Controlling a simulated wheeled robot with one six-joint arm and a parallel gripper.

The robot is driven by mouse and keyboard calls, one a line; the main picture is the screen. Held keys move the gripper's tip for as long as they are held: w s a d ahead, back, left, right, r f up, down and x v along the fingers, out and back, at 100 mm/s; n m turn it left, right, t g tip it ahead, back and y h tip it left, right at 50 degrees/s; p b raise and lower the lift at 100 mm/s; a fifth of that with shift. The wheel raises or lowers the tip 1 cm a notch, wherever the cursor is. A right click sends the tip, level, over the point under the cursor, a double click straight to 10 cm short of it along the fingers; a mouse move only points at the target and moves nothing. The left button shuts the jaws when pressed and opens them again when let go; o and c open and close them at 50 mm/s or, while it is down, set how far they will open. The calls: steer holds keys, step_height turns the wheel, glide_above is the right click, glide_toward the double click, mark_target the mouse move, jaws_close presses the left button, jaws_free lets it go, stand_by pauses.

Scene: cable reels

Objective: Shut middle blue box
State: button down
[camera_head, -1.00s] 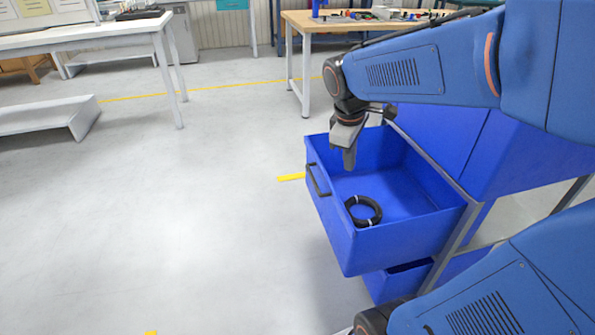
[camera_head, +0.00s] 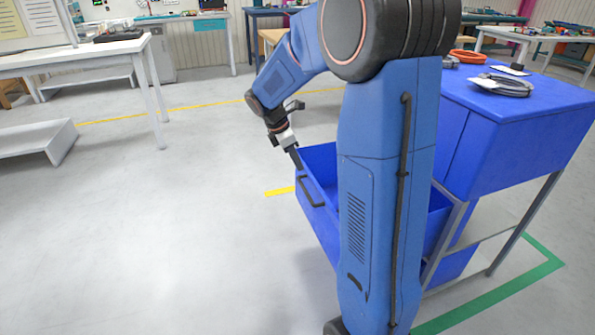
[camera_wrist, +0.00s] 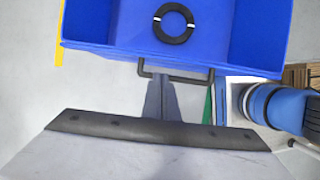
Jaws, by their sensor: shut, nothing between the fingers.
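The middle blue box (camera_head: 316,224) is pulled out of the blue cabinet like a drawer and stands open. My arm hides much of it in the head view. Its dark bar handle (camera_head: 311,192) is on the front wall and also shows in the wrist view (camera_wrist: 190,80). A black ring of cable (camera_wrist: 174,40) with white ties lies inside the box. My gripper (camera_head: 298,163) is shut and empty, pointing down by the front wall's upper edge. In the wrist view its fingertips (camera_wrist: 160,80) overlap the handle; I cannot tell if they touch.
The blue cabinet top (camera_head: 535,105) holds a grey cable coil (camera_head: 502,85) and an orange one (camera_head: 468,56). Grey frame legs and a green floor line (camera_head: 490,297) are at right. The floor left of the box is clear, with a white table (camera_head: 75,62) beyond.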

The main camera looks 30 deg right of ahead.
mark_target(307, 180)
steer(key=x, duration=0.9)
steer(key=shift+d, duration=0.15)
steer(key=s+d, duration=0.3)
steer(key=d, duration=1.2)
steer(key=s+d, duration=0.4)
steer(key=d, duration=1.1)
steer(key=shift+s+d, duration=0.25)
steer(key=shift+d, duration=0.1)
steer(key=shift+a+r, duration=0.1)
steer(key=shift+r, duration=0.05)
